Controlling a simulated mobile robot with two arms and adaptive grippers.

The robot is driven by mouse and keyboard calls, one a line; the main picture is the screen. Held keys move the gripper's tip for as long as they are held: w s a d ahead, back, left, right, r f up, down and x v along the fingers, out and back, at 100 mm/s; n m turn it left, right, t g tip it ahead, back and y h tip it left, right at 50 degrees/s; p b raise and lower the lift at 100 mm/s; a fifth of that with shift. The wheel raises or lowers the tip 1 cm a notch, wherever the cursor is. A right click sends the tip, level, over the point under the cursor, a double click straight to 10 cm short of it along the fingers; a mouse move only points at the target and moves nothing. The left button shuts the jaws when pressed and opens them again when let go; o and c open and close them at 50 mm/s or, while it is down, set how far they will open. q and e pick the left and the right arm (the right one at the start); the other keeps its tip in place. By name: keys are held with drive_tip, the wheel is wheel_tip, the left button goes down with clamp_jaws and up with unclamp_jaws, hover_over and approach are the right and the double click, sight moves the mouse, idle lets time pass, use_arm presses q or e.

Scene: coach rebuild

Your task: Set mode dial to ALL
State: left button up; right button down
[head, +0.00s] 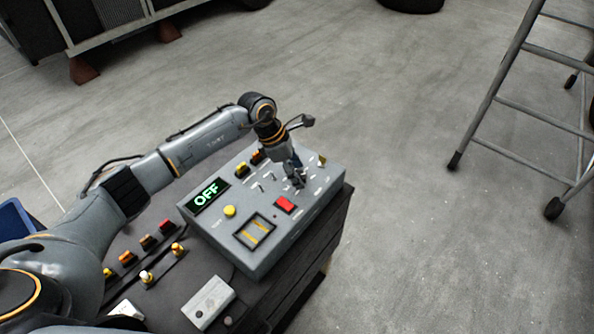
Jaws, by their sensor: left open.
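A grey control box (262,257) stands tilted in the picture on a dark bench. Its small display (207,195) reads OFF in green. My left gripper (298,180) is open and points down over the right part of the box's top panel, close to the surface. I cannot make out the mode dial; it may be hidden by the gripper. Whether the fingers touch anything is too small to tell. A red button (284,204) is just below the gripper, and a yellow button (230,211) is below the display. My right gripper is not in view.
Small levers (262,187) and orange-black switches (241,169) stand on the panel left of the gripper. A pale block (208,303) and several coloured knobs lie along the dark bench (290,307). A stepladder (510,104) stands at the right on open concrete floor.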

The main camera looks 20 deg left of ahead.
use_arm(q)
drive_tip(key=v, duration=1.1)
drive_tip(key=shift+a+r, duration=0.25)
drive_tip(key=shift+r, duration=0.1)
drive_tip(key=shift+d+f, duration=0.1)
